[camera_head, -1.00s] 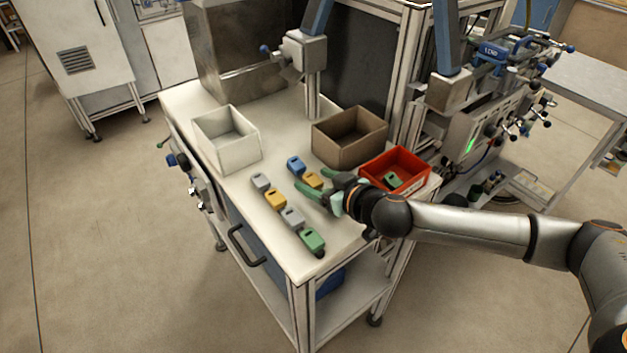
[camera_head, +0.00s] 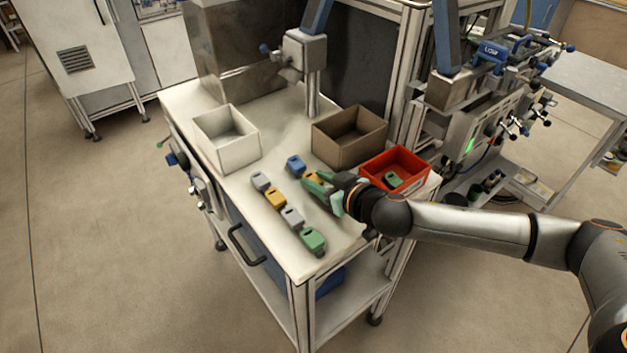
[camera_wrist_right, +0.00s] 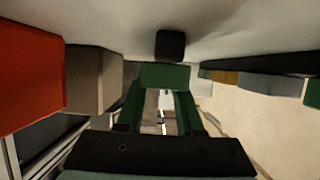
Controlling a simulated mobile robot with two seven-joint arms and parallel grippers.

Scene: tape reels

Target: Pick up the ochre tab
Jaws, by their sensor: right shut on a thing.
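An ochre tab (camera_head: 312,176) lies on the white tabletop, partly covered by my right gripper. My right gripper (camera_head: 316,181) has its green fingers shut on this tab, low at the table. A second ochre tab (camera_head: 274,199) lies in the row to the left, apart from the gripper; it also shows in the right wrist view (camera_wrist_right: 225,77). My left gripper is out of view.
A blue tab (camera_head: 295,164) sits just beyond the gripper. Grey tabs (camera_head: 292,217) and a green tab (camera_head: 313,239) share the left row. A red bin (camera_head: 376,172) holding a green tab, a brown bin (camera_head: 340,155) and a white bin (camera_head: 235,160) stand on the table.

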